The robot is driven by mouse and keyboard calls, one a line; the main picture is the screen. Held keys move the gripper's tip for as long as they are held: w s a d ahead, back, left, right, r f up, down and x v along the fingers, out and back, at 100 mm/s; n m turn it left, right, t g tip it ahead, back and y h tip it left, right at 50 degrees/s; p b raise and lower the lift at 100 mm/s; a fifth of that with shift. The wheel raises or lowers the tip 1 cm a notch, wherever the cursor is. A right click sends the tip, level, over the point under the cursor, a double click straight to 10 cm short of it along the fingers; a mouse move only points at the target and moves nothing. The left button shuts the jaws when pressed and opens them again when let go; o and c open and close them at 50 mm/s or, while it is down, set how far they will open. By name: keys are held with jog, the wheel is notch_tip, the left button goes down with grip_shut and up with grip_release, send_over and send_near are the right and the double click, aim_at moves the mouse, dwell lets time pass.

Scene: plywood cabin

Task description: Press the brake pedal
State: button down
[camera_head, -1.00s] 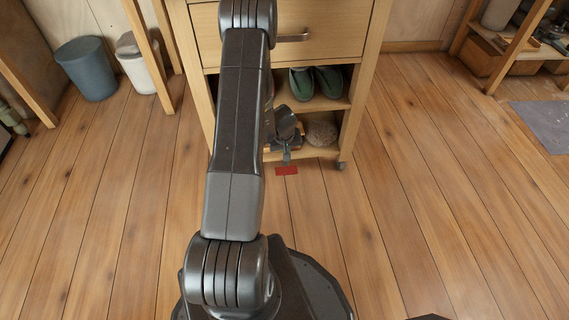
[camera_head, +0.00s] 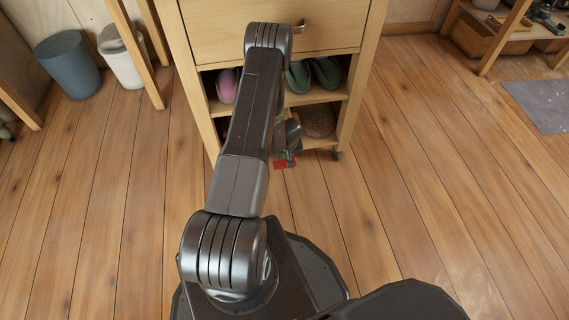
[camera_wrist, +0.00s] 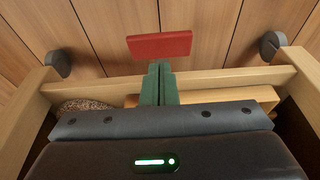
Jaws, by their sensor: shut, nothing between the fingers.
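The red brake pedal (camera_head: 280,164) sits low at the front of the wooden cart, just above the floor. In the wrist view the pedal (camera_wrist: 160,45) is a flat red bar in front of the cart's bottom rail. My gripper (camera_wrist: 160,67) is shut and empty, its two green fingers together and pointing at the middle of the pedal. A narrow gap shows between tips and pedal in that view; I cannot tell whether they touch. In the head view my gripper (camera_head: 291,156) overlaps the pedal's upper right part and hides some of it.
The cart has a drawer (camera_head: 325,48) above and shelves with pink slippers (camera_head: 227,86), green slippers (camera_head: 325,73) and a brown rounded thing (camera_head: 318,121). Casters (camera_wrist: 272,45) flank the pedal. Bins (camera_head: 68,64) stand at the left. The plank floor in front is clear.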

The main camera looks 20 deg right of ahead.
aim_at(285, 166)
jog(key=shift+b+x, duration=1.6)
jog(key=shift+x, duration=1.85)
notch_tip(285, 166, down, 3)
jog(key=shift+r+b, duration=0.2)
jog(key=shift+b, duration=0.7)
jog(key=shift+r, duration=0.15)
jog(key=shift+s, duration=0.1)
jog(key=shift+s+a+b, duration=0.1)
jog(key=shift+s+b, duration=0.15)
jog(key=shift+b, duration=0.4)
jog(key=shift+s+a+r+b, duration=0.1)
jog(key=shift+s+r+b, duration=0.15)
jog(key=shift+s+b, duration=0.3)
jog(key=shift+s+a+r+b, duration=0.15)
jog(key=shift+s+r+b, duration=0.1)
jog(key=shift+s+b, duration=0.3)
